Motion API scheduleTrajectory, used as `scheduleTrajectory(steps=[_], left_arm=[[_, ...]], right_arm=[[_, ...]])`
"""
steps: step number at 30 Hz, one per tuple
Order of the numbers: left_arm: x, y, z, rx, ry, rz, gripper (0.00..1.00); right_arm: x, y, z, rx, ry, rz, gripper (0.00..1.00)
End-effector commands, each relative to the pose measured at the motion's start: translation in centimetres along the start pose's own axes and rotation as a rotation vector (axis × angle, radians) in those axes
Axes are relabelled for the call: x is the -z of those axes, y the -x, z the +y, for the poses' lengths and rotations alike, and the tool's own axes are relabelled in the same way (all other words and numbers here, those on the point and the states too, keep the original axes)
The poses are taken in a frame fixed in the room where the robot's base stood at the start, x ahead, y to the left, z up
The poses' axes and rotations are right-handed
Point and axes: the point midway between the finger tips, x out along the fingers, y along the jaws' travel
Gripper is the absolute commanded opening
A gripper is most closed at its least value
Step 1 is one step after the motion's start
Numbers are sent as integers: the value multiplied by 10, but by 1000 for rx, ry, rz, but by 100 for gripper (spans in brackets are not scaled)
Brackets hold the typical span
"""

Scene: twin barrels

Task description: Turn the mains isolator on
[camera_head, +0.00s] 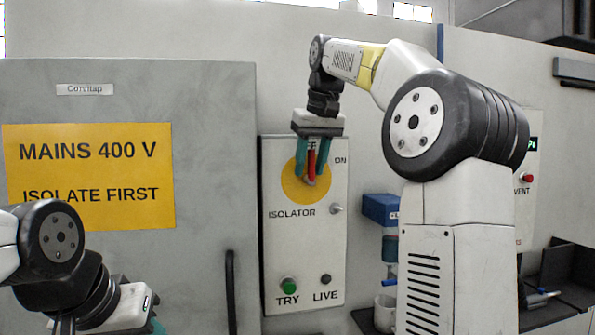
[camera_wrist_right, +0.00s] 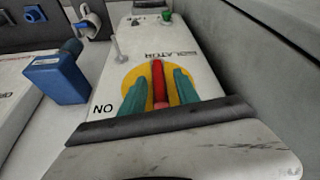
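The isolator is a red handle (camera_head: 311,168) on a yellow disc (camera_head: 293,188), set on a white panel (camera_head: 305,245). The label ON is at the disc's upper right; a label above the disc is mostly hidden by my gripper. The handle looks upright in the head view. My right gripper (camera_head: 311,172) has its teal fingers on either side of the handle. In the right wrist view the handle (camera_wrist_right: 158,82) stands between the fingertips, with a narrow yellow gap on each side. My left gripper (camera_head: 158,325) barely shows at the lower left.
The panel carries a green TRY button (camera_head: 289,285), a dark LIVE lamp (camera_head: 326,279) and a small metal knob (camera_head: 337,209). A grey cabinet door with a yellow warning sign (camera_head: 90,172) is left. A blue device (camera_head: 380,210) is right of the panel.

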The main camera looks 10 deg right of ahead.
Motion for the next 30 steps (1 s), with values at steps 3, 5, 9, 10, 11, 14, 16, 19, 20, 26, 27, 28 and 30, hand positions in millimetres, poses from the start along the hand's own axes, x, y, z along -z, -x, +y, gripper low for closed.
scheduleTrajectory(steps=[3, 5, 9, 10, 11, 14, 16, 19, 20, 26, 27, 28, 30], left_arm=[[0, 0, 0, 0, 0, 0, 36], [0, 0, 0, 0, 0, 0, 36], [0, 0, 0, 0, 0, 0, 36], [0, 0, 0, 0, 0, 0, 36], [0, 0, 0, 0, 0, 0, 36], [0, 0, 0, 0, 0, 0, 36], [0, 0, 0, 0, 0, 0, 36], [0, 0, 0, 0, 0, 0, 36], [0, 0, 0, 0, 0, 0, 36], [0, 0, 0, 0, 0, 0, 36], [0, 0, 0, 0, 0, 0, 36], [0, 0, 0, 0, 0, 0, 36], [0, 0, 0, 0, 0, 0, 36]], right_arm=[[0, -11, 0, 0, 0, 0, 38], [0, -14, 0, 0, 0, 0, 38], [0, -16, 0, 0, 0, 2, 38], [0, -16, 0, 0, 0, 2, 38], [0, -16, 0, 0, 0, 2, 38], [0, -16, 0, 0, 0, 1, 36], [0, -16, 0, 0, 0, 1, 22], [0, -16, -1, 1, 1, 1, 2], [0, -16, -1, 2, 1, 1, 0], [0, -16, -3, 5, 4, 0, 0], [0, -16, -3, 5, 4, 0, 0], [0, -16, -3, 6, 5, 0, 0], [0, -16, -4, 7, 6, -1, 0]])
